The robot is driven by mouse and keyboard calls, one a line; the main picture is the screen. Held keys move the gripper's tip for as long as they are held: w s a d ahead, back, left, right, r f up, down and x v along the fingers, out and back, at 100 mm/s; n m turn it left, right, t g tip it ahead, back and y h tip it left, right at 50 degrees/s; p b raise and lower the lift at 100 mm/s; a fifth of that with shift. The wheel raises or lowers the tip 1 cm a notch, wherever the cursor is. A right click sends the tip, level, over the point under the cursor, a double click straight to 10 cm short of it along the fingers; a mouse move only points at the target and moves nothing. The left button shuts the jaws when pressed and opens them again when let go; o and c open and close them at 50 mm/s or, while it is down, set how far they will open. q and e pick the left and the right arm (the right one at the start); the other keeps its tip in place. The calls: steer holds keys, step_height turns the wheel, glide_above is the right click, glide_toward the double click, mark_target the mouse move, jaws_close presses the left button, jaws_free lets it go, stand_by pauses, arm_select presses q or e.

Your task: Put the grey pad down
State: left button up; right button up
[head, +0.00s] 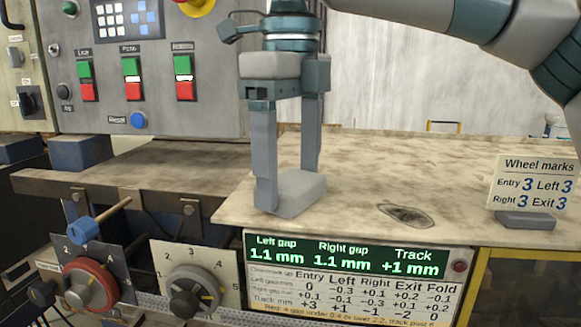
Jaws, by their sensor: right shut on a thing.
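The grey pad (302,192) is a small light-grey block at the front left part of the worn, pale tabletop (360,164). My right gripper (287,190) points straight down and is shut on the pad, one finger on its near left side and the other behind it. The pad looks level and at or very close to the tabletop; I cannot tell whether it touches. My left gripper is not in view.
A "Wheel marks" card (536,183) stands at the right. A dark oval mark (405,214) lies on the clear tabletop. Below the front edge are a gap display (345,256), a red-ringed dial (88,286) and a grey dial (193,290). A control panel (145,75) stands behind left.

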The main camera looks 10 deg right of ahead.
steer(key=shift+f, duration=0.15)
steer(key=o, duration=1.1)
steer(key=shift+o, duration=0.2)
